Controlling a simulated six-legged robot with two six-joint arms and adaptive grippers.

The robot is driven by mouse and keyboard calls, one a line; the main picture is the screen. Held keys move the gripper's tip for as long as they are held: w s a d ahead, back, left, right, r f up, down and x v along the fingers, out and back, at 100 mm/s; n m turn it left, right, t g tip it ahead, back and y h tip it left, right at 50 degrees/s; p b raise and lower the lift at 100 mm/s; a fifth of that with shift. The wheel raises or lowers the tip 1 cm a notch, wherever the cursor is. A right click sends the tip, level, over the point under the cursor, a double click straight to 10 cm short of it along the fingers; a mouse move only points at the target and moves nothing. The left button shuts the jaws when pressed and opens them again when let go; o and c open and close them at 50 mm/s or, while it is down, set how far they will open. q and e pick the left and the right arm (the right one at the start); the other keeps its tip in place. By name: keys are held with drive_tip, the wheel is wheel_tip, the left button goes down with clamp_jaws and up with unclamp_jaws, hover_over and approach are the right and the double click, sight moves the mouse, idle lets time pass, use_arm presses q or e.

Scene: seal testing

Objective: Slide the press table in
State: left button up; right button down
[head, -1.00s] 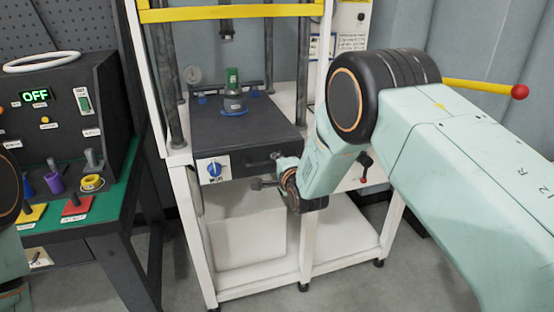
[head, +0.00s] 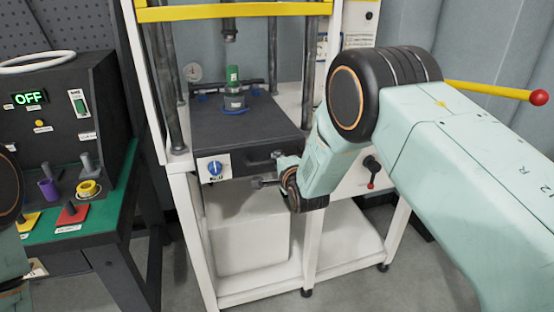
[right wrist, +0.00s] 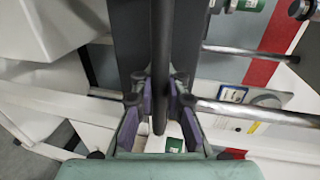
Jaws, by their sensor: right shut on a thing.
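The press table (head: 225,131) is a dark flat slab inside the white press frame, between the dark upright posts. In the right wrist view, the purple-padded fingers (right wrist: 160,105) are shut around the dark handle bar (right wrist: 162,65). Only a piece of my left arm shows at the left edge; its gripper is out of view.
A bench with a green top (head: 110,205) stands at the left with a black control box (head: 75,110) reading OFF. A red-knobbed lever (head: 371,172) is on the frame right of my gripper. A white box (head: 245,235) stands below the table.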

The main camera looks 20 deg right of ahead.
drive_tip(key=shift+w+r, duration=0.1)
drive_tip(key=shift+r, duration=0.05)
drive_tip(key=c, duration=1.4)
unclamp_jaws()
drive_tip(key=shift+o, duration=0.2)
drive_tip(key=v, duration=1.2)
